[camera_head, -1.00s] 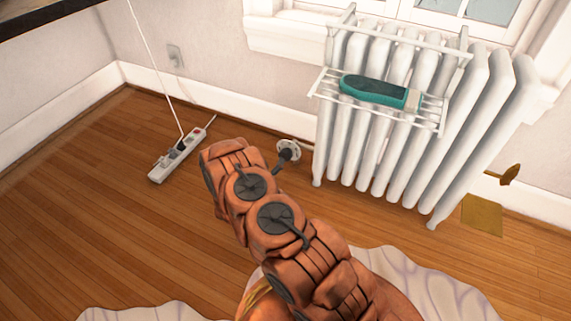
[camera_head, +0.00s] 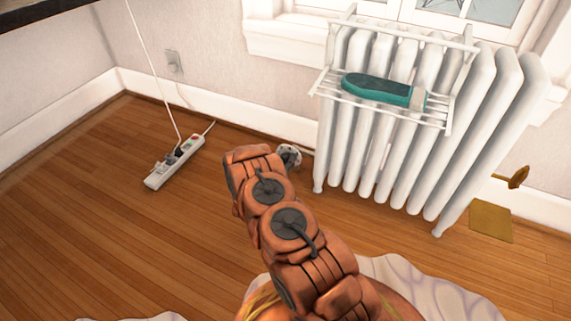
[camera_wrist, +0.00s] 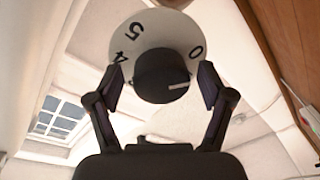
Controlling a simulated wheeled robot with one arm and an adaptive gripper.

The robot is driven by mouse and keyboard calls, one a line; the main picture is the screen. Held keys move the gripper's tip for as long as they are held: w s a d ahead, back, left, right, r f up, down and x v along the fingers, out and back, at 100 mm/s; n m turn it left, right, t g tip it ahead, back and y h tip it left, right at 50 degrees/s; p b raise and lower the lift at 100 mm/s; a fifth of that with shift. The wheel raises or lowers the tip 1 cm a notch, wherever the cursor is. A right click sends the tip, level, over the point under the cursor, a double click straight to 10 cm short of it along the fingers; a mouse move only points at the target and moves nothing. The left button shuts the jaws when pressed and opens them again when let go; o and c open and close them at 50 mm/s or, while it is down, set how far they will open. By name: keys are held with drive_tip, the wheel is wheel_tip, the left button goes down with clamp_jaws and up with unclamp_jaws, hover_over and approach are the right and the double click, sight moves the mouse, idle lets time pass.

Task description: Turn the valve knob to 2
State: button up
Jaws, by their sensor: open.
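The valve knob (camera_wrist: 160,70) is a dark round cap on a pale dial (camera_wrist: 165,25) marked with numbers; 5, 4 and 0 are readable. A light pointer mark on the knob points right in the wrist view, a little below the 0. My gripper (camera_wrist: 163,84) is open, one finger on each side of the knob; I cannot tell whether they touch it. In the head view the valve (camera_head: 289,156) sits beside the radiator's lower left end, just right of my arm's far end. My gripper is hidden there behind the arm.
A white radiator (camera_head: 352,155) stands right of the valve, with a wire rack (camera_head: 440,117) holding a teal brush-like object (camera_head: 375,89). A power strip (camera_head: 174,161) with a cord lies on the wooden floor at left. The floor between them is clear.

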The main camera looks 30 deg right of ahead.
drive_tip(key=shift+w+d, duration=0.15)
drive_tip(key=shift+d, duration=0.05)
drive_tip(key=shift+c, duration=0.4)
drive_tip(key=c, duration=1.1)
